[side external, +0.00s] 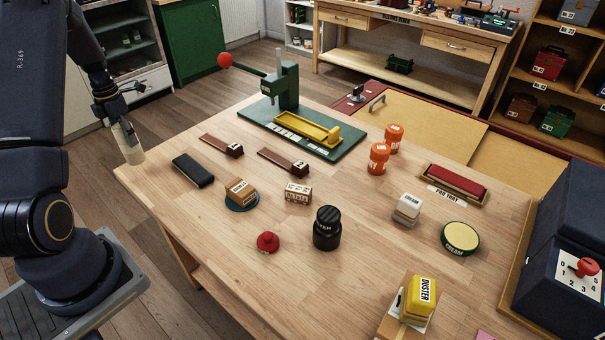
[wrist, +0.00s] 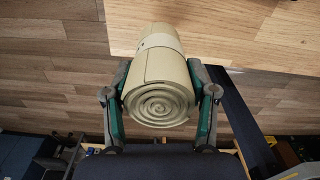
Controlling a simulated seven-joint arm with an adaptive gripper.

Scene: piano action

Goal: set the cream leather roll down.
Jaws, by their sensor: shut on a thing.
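The cream leather roll (side external: 128,143) hangs upright from my gripper (side external: 121,118) at the table's far left corner in the side external view. In the wrist view the roll (wrist: 158,85) shows its spiral end, with a pale band around it further along. My gripper (wrist: 161,97) is shut on the roll, one green-and-grey finger on each side. The wooden table (side external: 300,240) lies to the right of the roll. The wrist view shows floorboards and the table edge (wrist: 230,30) behind the roll. I cannot tell how high its lower end is.
A black case (side external: 193,170) lies nearest the roll on the table. The front left of the table is bare.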

